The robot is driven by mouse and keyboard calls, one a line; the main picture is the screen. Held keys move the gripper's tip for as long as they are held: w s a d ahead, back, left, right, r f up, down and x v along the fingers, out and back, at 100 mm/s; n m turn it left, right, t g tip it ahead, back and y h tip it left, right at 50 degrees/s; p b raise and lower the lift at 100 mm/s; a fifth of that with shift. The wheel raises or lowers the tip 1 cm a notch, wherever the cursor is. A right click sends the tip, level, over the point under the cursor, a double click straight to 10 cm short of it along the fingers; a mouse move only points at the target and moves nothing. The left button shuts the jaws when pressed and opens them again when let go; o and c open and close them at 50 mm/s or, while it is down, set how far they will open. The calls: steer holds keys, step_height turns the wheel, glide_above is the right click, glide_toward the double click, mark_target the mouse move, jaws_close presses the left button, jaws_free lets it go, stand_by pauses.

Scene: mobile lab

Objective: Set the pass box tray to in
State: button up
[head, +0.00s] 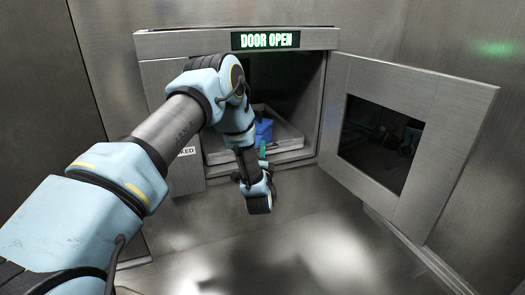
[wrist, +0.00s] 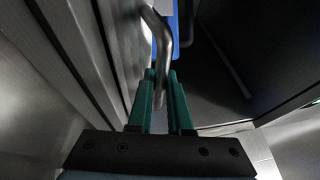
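The pass box tray (head: 285,129) is a shallow grey metal tray in the open chamber of the pass box, with its front edge close to the opening. A blue item (head: 264,129) sits in it; blue also shows at the top of the wrist view (wrist: 163,8). My gripper (head: 262,149) is in front of the tray, its green fingers low at the opening. In the wrist view, my fingers (wrist: 161,80) stand on either side of a bent metal handle (wrist: 160,42) and appear closed on it. My arm hides the tray's left part.
The pass box door (head: 458,125) is swung open to the right, with a dark window. A lit sign (head: 265,40) above the opening reads DOOR OPEN. A partly hidden label (head: 186,151) is left of the opening. The metal surface below is clear.

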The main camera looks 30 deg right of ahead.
jaws_close()
stand_by(0.8)
steer(key=w, duration=0.4)
steer(key=shift+w+d+b, duration=0.3)
steer(key=shift+w+b, duration=0.05)
steer(key=o, duration=0.6)
jaws_free()
steer(key=shift+c, duration=0.2)
steer(key=p+v, duration=0.3)
steer(key=v, duration=0.8)
